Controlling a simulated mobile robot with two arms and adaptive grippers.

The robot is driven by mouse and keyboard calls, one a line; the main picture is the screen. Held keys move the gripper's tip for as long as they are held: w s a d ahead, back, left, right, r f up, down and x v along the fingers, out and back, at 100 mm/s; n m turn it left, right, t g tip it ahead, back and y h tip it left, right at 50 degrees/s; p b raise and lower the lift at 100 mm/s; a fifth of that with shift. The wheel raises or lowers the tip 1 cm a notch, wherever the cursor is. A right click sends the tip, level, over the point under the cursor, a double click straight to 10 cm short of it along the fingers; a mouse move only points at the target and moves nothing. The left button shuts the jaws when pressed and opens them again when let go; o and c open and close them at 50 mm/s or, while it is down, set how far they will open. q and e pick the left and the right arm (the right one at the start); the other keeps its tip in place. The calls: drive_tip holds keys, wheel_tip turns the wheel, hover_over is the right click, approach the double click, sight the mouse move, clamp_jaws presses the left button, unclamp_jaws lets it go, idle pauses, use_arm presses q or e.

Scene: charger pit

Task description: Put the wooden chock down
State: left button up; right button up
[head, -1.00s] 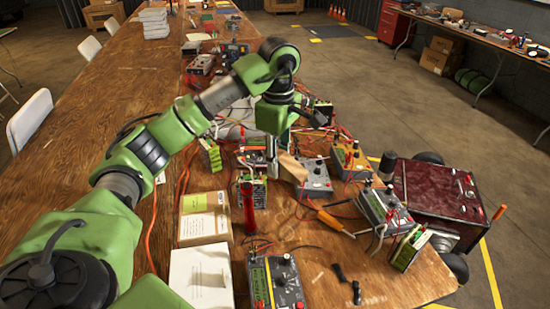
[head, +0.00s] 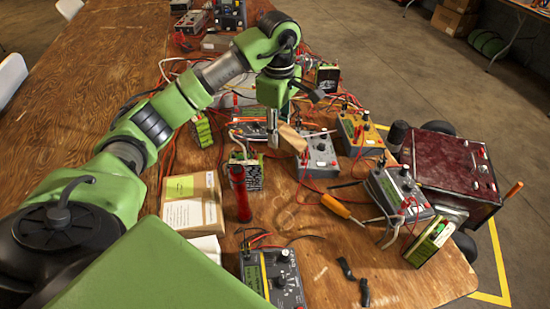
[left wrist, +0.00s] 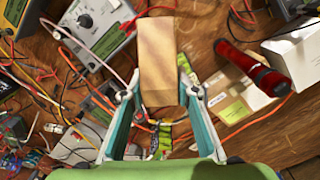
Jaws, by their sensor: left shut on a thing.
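The wooden chock (head: 291,139) is a light brown block. My left gripper (head: 273,138) is shut on it, pointing down over the cluttered end of the table. In the left wrist view the chock (left wrist: 158,58) sticks out between the two teal fingers of the gripper (left wrist: 160,98). It appears to be held above the table (head: 310,265); the gap below it cannot be judged. A grey meter box (head: 319,158) is just right of the chock in the head view. My right gripper is not in view.
A red cylinder (head: 240,193) stands in front of the gripper, near a cardboard box (head: 193,203). Yellow (head: 360,134) and grey (head: 398,194) boxes, an orange-handled tool (head: 336,206) and many cables crowd the right. Bare wood shows at the front right. A dark red cart (head: 452,172) stands beyond the edge.

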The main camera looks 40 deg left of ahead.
use_arm(q)
drive_tip(key=p, duration=0.2)
hover_over(278, 181)
wheel_tip(278, 181, down, 12)
drive_tip(key=shift+w+f, duration=0.1)
drive_tip(key=shift+a+f, duration=0.1)
drive_tip(key=shift+f, duration=2)
drive_tip(key=o, duration=1.2)
drive_tip(key=shift+c, duration=0.2)
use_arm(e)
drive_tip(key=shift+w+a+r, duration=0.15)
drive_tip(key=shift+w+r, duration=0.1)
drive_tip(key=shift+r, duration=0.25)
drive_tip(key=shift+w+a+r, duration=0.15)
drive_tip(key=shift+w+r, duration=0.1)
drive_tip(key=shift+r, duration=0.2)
